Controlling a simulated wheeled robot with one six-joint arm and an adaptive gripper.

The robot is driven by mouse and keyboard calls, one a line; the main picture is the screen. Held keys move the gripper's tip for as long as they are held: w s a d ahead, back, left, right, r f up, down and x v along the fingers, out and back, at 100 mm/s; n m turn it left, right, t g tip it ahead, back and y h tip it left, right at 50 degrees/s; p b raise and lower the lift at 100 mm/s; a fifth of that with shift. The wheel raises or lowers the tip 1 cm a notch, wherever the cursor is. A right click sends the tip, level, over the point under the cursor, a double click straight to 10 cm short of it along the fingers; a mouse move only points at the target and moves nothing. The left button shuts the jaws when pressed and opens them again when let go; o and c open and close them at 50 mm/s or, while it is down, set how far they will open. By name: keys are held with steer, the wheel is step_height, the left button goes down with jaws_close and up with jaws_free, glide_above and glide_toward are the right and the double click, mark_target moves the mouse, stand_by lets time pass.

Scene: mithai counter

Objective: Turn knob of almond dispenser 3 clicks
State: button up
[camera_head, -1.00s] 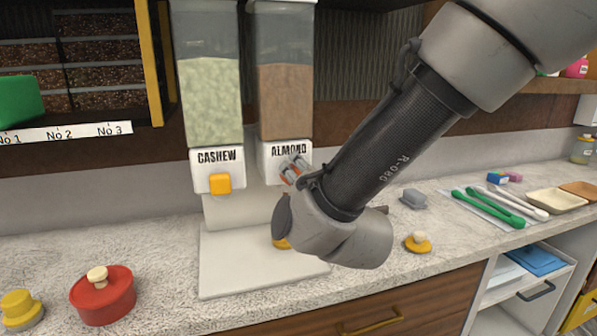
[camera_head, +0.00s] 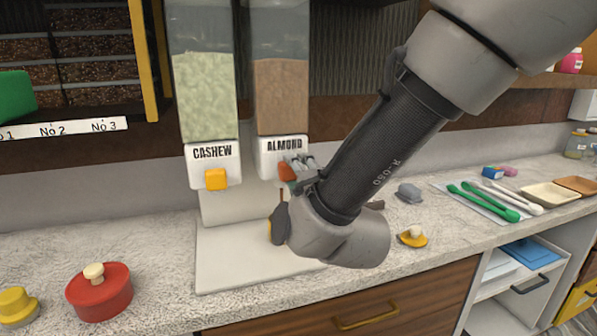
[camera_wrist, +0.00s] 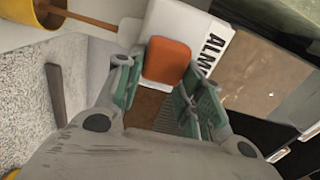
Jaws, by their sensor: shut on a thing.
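The almond dispenser (camera_head: 282,95) holds brown contents above a white label block (camera_head: 270,147). Its orange-red knob (camera_head: 286,172) sits on the block's front and also shows in the wrist view (camera_wrist: 167,62). My gripper (camera_wrist: 163,68) is shut on this knob, one finger at each side. In the head view my gripper (camera_head: 298,167) partly covers the knob and label. A thin brown stream (camera_wrist: 85,17) runs from below the dispenser to a yellow bowl (camera_wrist: 27,12). In the head view the bowl is almost wholly hidden behind my wrist.
The cashew dispenser (camera_head: 206,90) with its yellow knob (camera_head: 215,179) stands close at left. A white base board (camera_head: 228,268) lies below both. A red lidded pot (camera_head: 98,295) stands at front left. A yellow lid (camera_head: 412,237) and green tongs (camera_head: 490,203) lie to the right.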

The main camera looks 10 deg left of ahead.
steer(key=shift+f+m, duration=0.1)
steer(key=shift+m, duration=0.2)
steer(key=o, duration=1)
steer(key=shift+s, duration=0.15)
steer(key=v, duration=1.2)
